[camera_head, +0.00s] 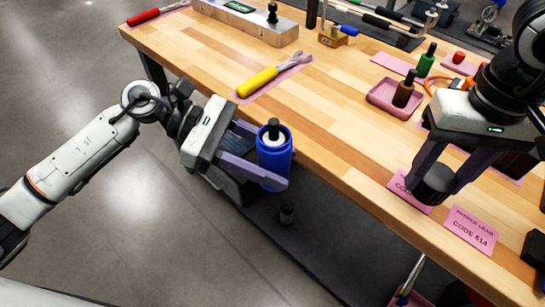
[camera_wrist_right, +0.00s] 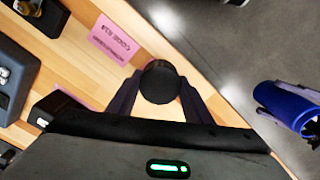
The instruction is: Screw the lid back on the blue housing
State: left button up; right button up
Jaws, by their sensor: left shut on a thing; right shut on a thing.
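The blue housing (camera_head: 274,163) is held upright by my left gripper (camera_head: 266,168), off the table's front edge. Its top is open, with a pale rim and a dark rod-like part standing up in it. The housing (camera_wrist_right: 289,106) also shows at the right of the right wrist view. My right gripper (camera_head: 434,187) is shut on a round black lid (camera_head: 433,189), held above the table near its front edge. The lid (camera_wrist_right: 160,82) also shows between the fingers in the right wrist view. The lid and the housing are well apart.
Pink cards (camera_head: 472,229) lie below and beside the lid. The wood between housing and tray is clear.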

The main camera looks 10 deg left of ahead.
jog(key=w+a+r+n, duration=0.35)
jog(key=a+r, duration=0.35)
jog(key=a, duration=0.6)
notch_tip(320, 180, up, 6)
jog(key=n, duration=0.2)
send_over(274, 123)
jog(key=shift+r, duration=0.1)
jog(key=shift+f, duration=2.05)
jog(key=shift+f, duration=0.1)
jog(key=shift+f, duration=0.8)
jog(key=shift+f, duration=0.55)
